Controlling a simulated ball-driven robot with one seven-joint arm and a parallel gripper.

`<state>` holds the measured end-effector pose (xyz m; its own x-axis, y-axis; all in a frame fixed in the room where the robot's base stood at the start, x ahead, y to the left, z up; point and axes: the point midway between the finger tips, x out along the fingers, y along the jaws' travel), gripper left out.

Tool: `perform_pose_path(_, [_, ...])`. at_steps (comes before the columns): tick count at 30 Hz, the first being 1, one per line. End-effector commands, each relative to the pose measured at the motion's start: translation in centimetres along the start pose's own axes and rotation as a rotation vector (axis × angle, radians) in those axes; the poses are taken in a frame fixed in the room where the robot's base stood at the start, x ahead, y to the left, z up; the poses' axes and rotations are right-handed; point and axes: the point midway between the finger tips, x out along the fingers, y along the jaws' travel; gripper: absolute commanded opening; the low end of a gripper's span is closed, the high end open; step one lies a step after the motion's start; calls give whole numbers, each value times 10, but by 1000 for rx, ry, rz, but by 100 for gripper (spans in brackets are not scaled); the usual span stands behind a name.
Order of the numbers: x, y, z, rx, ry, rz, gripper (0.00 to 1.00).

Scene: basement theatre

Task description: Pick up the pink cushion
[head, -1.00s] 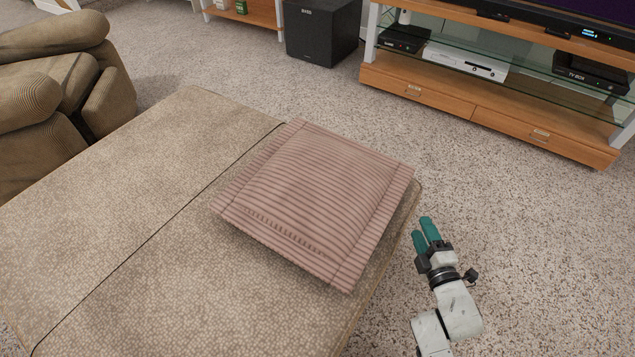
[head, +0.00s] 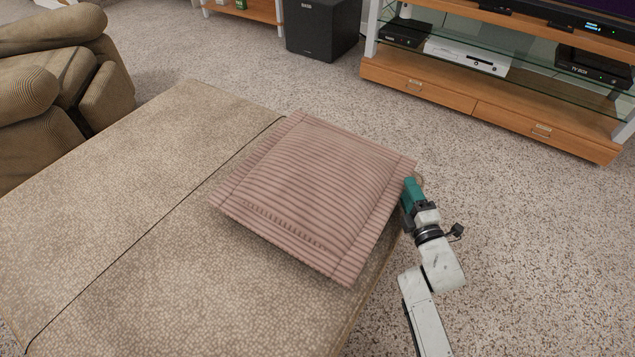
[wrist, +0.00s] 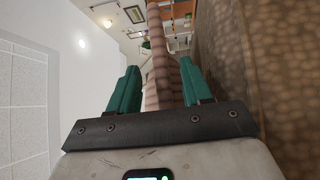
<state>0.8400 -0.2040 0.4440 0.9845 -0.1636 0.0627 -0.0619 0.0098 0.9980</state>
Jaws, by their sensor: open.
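The pink ribbed cushion (head: 312,190) lies flat on the beige ottoman (head: 130,230), near its right edge. Its right corner reaches to the ottoman's edge. My gripper (head: 411,186) is at that right side of the cushion, with its teal fingers pointing at the cushion's edge. In the wrist view, my gripper (wrist: 158,92) is open, with a finger on each side of the cushion's edge (wrist: 160,60). The ottoman's textured side (wrist: 245,60) is close on the right of that view. I cannot tell whether either finger touches the cushion.
A wooden media stand (head: 490,115) with glass shelves stands at the back right. A black subwoofer (head: 322,28) is at the back. A brown recliner (head: 60,85) is at the left. Open carpet (head: 530,240) lies right of the ottoman.

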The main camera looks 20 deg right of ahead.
Motion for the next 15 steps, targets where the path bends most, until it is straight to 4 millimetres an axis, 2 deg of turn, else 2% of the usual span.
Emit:
perform_pose_path(4, [15, -1, 1, 2, -1, -2, 49])
perform_pose_path(12, [18, -1, 0, 2, -1, -3, 49])
perform_pose_path(15, [18, -1, 0, 2, -1, -3, 40])
